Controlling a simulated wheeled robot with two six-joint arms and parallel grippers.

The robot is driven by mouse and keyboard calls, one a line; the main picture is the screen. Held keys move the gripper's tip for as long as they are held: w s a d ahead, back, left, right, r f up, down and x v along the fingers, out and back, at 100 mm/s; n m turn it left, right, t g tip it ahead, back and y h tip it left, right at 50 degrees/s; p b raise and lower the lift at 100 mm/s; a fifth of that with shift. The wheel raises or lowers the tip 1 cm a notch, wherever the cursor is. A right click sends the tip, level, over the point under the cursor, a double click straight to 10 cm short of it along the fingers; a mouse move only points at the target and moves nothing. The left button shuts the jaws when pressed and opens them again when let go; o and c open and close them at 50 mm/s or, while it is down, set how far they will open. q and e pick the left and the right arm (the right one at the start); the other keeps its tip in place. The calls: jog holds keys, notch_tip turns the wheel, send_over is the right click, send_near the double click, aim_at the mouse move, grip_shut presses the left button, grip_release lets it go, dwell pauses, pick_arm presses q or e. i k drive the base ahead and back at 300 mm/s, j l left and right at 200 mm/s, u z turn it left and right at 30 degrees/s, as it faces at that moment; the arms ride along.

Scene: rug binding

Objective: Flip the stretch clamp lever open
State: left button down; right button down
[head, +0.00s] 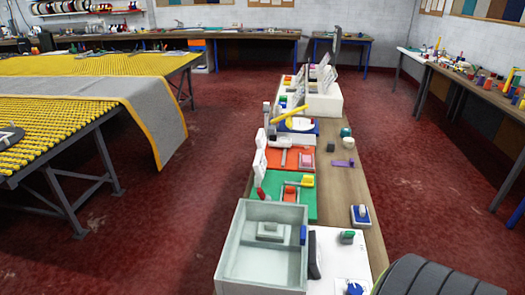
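Neither of my grippers is in view. I cannot tell for sure which item is the stretch clamp. A long narrow wooden bench (348,184) holds several coloured boards with fittings. A yellow bar (292,115) stands tilted over a blue-based piece near the bench's middle. A green board (300,205) nearer to me carries a small red and orange block (290,192) and a red-tipped handle (261,194) at its left edge. An orange-red board (277,159) with a grey bar lies just behind it. These parts are small, so any lever's position is unclear.
A grey open box (228,255) stands at the bench's near end, beside a white board (327,240). A dark ribbed rounded thing (440,278) blocks the lower right. A yellow-studded table (40,110) with a grey rug (160,105) stands left. Red floor (420,190) is clear right of the bench.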

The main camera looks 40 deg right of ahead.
aim_at(261, 196)
jog(key=i+j+z, duration=0.1)
jog(key=z, duration=0.35)
jog(key=i+j+z, duration=0.15)
jog(key=z, duration=0.35)
jog(key=i+j+z, duration=0.2)
jog(key=z, duration=0.25)
jog(key=j+z, duration=0.2)
jog(key=z, duration=0.25)
jog(key=i+j+z, duration=0.15)
jog(key=z, duration=0.25)
jog(key=i+j+z, duration=0.15)
jog(key=j+z, duration=0.6)
jog(key=i, duration=0.05)
